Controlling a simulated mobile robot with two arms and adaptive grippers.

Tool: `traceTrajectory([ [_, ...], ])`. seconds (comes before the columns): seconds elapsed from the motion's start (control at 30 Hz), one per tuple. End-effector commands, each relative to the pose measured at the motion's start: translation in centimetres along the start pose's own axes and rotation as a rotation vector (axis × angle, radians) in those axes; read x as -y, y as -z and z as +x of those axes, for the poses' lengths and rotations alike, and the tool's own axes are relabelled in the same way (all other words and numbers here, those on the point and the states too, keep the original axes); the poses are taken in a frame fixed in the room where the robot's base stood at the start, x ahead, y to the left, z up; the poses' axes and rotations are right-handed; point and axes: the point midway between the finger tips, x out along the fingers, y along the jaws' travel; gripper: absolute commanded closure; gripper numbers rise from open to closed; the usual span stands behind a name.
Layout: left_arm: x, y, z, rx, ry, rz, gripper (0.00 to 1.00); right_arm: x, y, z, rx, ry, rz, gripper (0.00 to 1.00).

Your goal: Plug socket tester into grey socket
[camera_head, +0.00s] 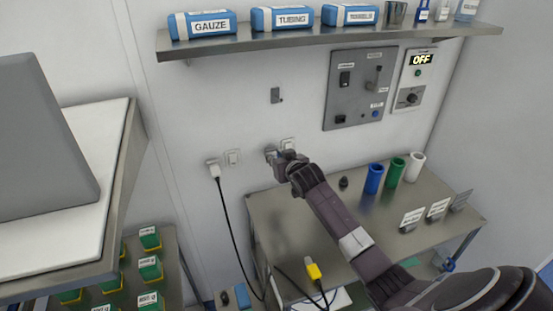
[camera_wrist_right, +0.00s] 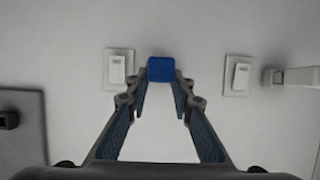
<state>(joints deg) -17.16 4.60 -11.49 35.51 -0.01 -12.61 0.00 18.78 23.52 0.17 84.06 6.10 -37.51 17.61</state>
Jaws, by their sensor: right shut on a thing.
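My right gripper (camera_head: 281,158) is at the back wall, above the rear edge of the metal table. In the right wrist view its fingers (camera_wrist_right: 160,84) converge on a small blue block, the socket tester (camera_wrist_right: 160,69), held at the tips. The grey socket (camera_head: 270,151) shows partly beside the gripper in the head view. In the wrist view the tester covers that place on the wall, so I cannot tell whether it touches or is inserted. My left gripper is not in view.
White wall switches (camera_head: 232,157) flank the spot, with a white plug (camera_head: 213,167) and black cable at left. A grey control panel (camera_head: 358,92) is above right. Blue, green and white cups (camera_head: 374,178) stand on the metal table (camera_head: 290,215).

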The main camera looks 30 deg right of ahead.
Motion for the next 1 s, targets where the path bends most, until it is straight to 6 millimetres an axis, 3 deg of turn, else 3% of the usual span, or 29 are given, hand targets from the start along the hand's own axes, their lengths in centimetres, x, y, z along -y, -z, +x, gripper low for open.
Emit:
traceTrajectory([
  [0.27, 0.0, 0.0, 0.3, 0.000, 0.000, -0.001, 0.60, 0.0, 0.5, 0.7, -0.005, 0.000, 0.000, 1.00],
  [0.3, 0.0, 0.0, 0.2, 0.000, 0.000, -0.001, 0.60, 0.0, 0.5, 0.6, -0.005, 0.000, 0.000, 0.74],
  [0.47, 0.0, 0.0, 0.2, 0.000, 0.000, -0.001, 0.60, 0.0, 0.5, 0.6, -0.004, 0.000, 0.000, 0.58],
  [0.8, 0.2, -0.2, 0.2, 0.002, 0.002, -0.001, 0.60, 0.0, 0.3, 0.4, -0.001, 0.000, 0.000, 0.58],
  [1.0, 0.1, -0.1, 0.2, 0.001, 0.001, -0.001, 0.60, 0.0, 0.2, -1.4, -0.002, 0.001, -0.001, 0.58],
])
